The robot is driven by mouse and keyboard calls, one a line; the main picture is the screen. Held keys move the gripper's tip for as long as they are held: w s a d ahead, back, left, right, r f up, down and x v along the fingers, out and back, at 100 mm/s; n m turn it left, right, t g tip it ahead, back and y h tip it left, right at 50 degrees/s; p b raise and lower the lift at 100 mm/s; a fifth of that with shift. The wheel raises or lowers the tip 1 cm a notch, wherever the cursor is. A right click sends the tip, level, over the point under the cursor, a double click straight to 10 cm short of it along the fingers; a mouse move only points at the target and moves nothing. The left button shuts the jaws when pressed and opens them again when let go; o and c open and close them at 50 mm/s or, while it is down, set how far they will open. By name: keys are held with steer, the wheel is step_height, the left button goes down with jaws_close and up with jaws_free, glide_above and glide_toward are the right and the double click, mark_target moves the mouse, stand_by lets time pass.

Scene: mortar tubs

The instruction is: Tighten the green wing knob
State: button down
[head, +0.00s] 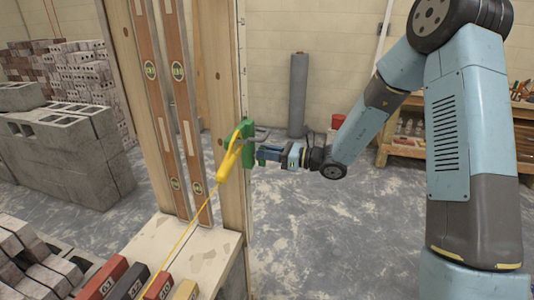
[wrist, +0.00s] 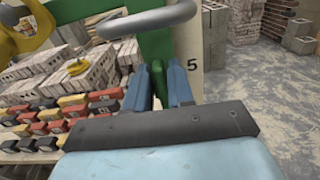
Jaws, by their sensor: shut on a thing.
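The green wing knob (wrist: 158,88) shows in the wrist view between my two blue fingers, below a green bracket (wrist: 155,42). My gripper (wrist: 159,78) is shut on the knob, with one finger on each side of it. In the head view my gripper (head: 264,156) reaches in from the right to the green bracket (head: 248,145), which sits on the edge of a wooden post (head: 223,65). The knob is mostly hidden by the fingers there.
A grey bent rod (wrist: 147,20) crosses above my fingers. A yellow piece (head: 228,160) with a taut yellow string (head: 185,238) hangs beside the bracket. Spirit levels (head: 180,72) lean on the post's left. Colored blocks (head: 100,280) lie below. Open floor (head: 330,235) lies right.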

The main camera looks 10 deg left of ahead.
steer(key=shift+w+m, duration=0.15)
steer(key=shift+m, duration=0.35)
steer(key=m, duration=0.3)
steer(key=shift+w+d+f, duration=0.1)
steer(key=shift+w+f, duration=0.05)
steer(key=shift+w, duration=0.15)
steer(key=shift+w+f+m, duration=0.15)
steer(key=shift+f+m, duration=0.15)
steer(key=shift+m, duration=1.95)
steer(key=shift+w+f+m, duration=0.2)
steer(key=shift+f+m, duration=0.15)
steer(key=shift+m, duration=1.95)
steer(key=shift+w+f+m, duration=0.15)
steer(key=shift+f+m, duration=0.15)
steer(key=shift+m, duration=1.95)
steer(key=c, duration=1)
jaws_free()
steer(key=shift+s, duration=0.1)
steer(key=shift+c, duration=0.2)
